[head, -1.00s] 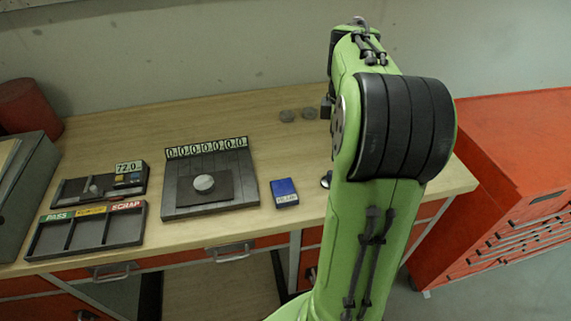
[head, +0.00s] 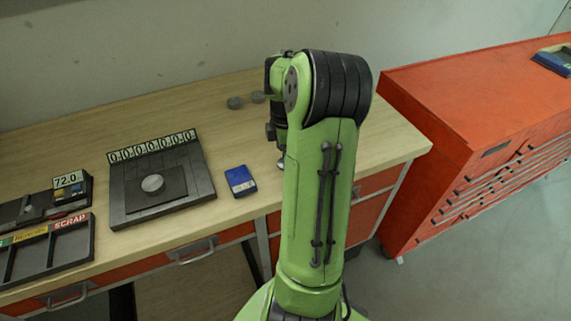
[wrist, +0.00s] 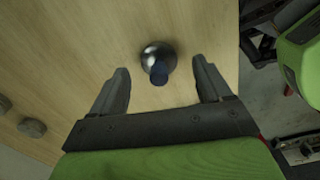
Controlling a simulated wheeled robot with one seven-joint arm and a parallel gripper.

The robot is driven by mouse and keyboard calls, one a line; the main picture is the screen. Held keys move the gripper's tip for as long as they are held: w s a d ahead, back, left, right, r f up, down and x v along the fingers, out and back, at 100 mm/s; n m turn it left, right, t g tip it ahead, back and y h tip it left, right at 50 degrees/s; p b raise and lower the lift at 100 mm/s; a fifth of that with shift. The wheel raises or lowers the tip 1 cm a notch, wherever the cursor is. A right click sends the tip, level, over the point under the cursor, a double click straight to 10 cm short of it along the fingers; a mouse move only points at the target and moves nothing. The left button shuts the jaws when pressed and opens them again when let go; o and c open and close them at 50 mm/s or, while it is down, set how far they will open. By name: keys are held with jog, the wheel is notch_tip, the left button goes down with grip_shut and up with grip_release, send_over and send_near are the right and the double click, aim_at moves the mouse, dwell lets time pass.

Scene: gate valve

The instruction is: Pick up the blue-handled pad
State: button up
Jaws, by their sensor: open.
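My gripper (wrist: 160,65) is open, with one finger on each side of the pad in the picture and gaps on both sides. The fingers do not appear to touch it. In the head view a small part of the pad (head: 281,163) shows beside my arm near the bench's front edge. My arm hides most of the gripper there.
A blue box (head: 240,181) lies left of the pad, then a dark plate fixture (head: 121,200) with number tiles and a sorting tray (head: 90,247). A red cabinet (head: 440,120) stands right of the bench.

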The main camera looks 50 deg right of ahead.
notch_tip(320, 180, down, 2)
jog(key=shift+r, duration=0.1)
jog(key=c, duration=1.3)
jog(key=shift+o, duration=0.2)
notch_tip(320, 180, up, 10)
jog(key=p, duration=0.2)
jog(key=shift+p, duration=0.3)
